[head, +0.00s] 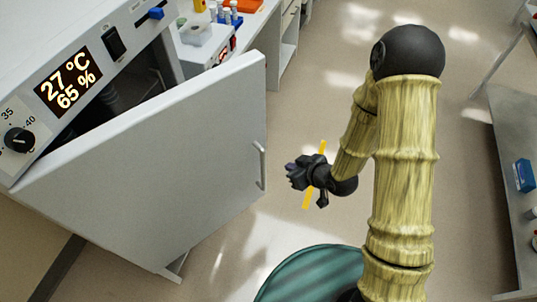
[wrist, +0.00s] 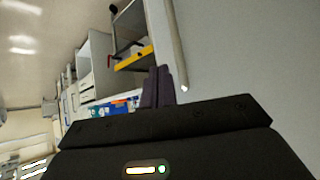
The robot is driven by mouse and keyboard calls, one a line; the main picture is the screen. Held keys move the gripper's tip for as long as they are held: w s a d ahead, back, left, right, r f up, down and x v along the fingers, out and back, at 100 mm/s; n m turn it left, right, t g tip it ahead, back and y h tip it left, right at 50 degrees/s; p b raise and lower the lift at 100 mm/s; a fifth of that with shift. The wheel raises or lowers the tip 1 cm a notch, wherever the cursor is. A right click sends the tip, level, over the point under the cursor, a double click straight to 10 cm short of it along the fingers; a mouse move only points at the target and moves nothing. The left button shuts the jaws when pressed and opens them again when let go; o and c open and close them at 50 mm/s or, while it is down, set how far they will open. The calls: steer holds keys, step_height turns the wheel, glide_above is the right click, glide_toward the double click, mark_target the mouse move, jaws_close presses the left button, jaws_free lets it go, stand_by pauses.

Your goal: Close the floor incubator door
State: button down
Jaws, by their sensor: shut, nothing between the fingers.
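The floor incubator (head: 75,60) stands at the upper left in the head view, with a panel reading 27 °C and 65 %. Its grey door (head: 170,160) stands open, with a dark gap between door and body at the top. A vertical bar handle (head: 261,165) is at the door's right edge. My gripper (head: 291,172) is shut and empty, a little right of the handle and apart from it in the picture.
A bench with a white device (head: 203,45) and several small bottles stands behind the door. A grey table (head: 510,150) with a blue box (head: 524,175) is at the right. A round teal surface (head: 310,275) is at the bottom. Open floor lies around my gripper.

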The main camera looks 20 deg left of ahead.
steer(key=w+a+r+p+x, duration=0.1)
steer(key=r+p+x, duration=0.1)
steer(key=x, duration=1.1)
steer(key=shift+a+p, duration=0.2)
steer(key=shift+p, duration=0.65)
steer(key=shift+w, duration=0.1)
